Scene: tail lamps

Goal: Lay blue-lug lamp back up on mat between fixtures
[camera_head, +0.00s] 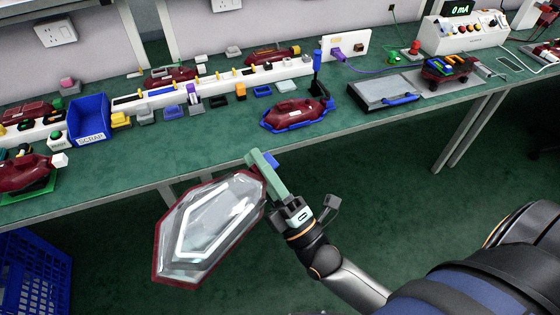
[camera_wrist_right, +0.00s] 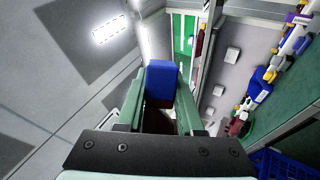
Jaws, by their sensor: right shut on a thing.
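The blue-lug lamp (camera_head: 208,232) hangs in front of the bench, clear lens towards the head camera and dark red rim around it. Its blue lug (camera_head: 271,158) sits between the fingers of my right gripper (camera_head: 266,170), which is shut on it. In the right wrist view the blue lug (camera_wrist_right: 161,78) fills the gap between the fingers (camera_wrist_right: 160,105); the lamp body is mostly hidden there. The green mat-like bench top (camera_head: 215,142) lies behind the lamp. A blue fixture (camera_head: 268,126) holds another red lamp (camera_head: 297,113). My left gripper is not in view.
A grey plate with a blue handle (camera_head: 385,95) lies right of the blue fixture. A red lamp on a green fixture (camera_head: 25,175) is at far left, near a blue scrap bin (camera_head: 88,118). The front bench strip between these two fixtures looks clear. A blue crate (camera_head: 35,275) stands below.

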